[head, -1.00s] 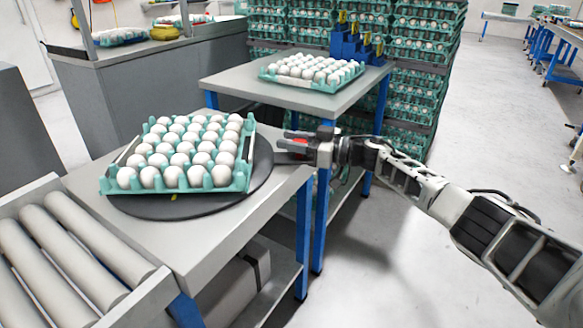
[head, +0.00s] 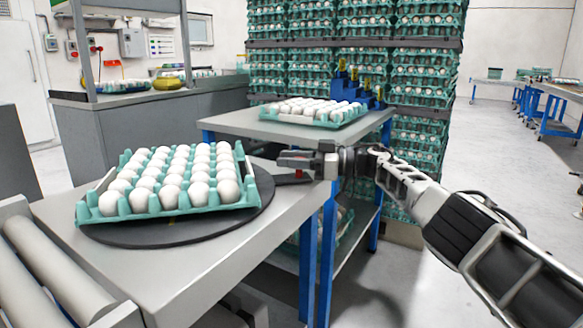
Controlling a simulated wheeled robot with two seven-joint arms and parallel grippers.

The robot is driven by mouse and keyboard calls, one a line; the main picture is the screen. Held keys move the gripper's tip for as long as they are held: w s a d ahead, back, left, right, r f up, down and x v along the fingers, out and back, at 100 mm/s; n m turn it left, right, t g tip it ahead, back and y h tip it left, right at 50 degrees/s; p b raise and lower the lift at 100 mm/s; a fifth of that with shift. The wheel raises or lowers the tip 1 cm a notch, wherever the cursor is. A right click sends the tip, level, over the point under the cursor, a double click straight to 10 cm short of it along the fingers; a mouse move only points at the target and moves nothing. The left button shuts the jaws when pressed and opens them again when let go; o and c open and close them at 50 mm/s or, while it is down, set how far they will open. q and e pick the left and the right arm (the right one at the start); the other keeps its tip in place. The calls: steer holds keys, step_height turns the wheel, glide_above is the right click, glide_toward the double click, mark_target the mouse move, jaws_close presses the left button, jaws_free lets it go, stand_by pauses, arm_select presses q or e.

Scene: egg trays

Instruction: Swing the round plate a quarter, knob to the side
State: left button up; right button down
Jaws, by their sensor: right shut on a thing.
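The dark round plate (head: 165,236) lies flat on the grey table at the left of the head view. A green tray (head: 254,185) full of white eggs sits on it and hides most of its top. A dark arm sticks out from the plate's right side, with a small red knob (head: 299,174) at its end. My right gripper (head: 292,162) is shut on the knob, coming from the right; its fingers hide the knob's upper part. My left gripper is not in view.
A grey roller conveyor (head: 55,262) adjoins the table at the lower left. A second blue-legged table (head: 235,122) behind carries another egg tray (head: 348,116) and blue holders (head: 350,88). Tall egg stacks (head: 425,60) stand behind it. The floor at right is open.

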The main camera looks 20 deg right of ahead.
stand_by(0.3)
steer(key=c, duration=1)
jaws_free()
steer(key=shift+s+d, duration=0.1)
steer(key=shift+d, duration=0.05)
arm_select(q)
steer(key=p, duration=0.2)
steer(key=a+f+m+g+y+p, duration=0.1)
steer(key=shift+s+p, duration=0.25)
steer(key=shift+p, duration=0.1)
arm_select(e)
steer(key=v, duration=1.5)
steer(key=shift+s+d, duration=0.15)
steer(key=shift+d, duration=0.1)
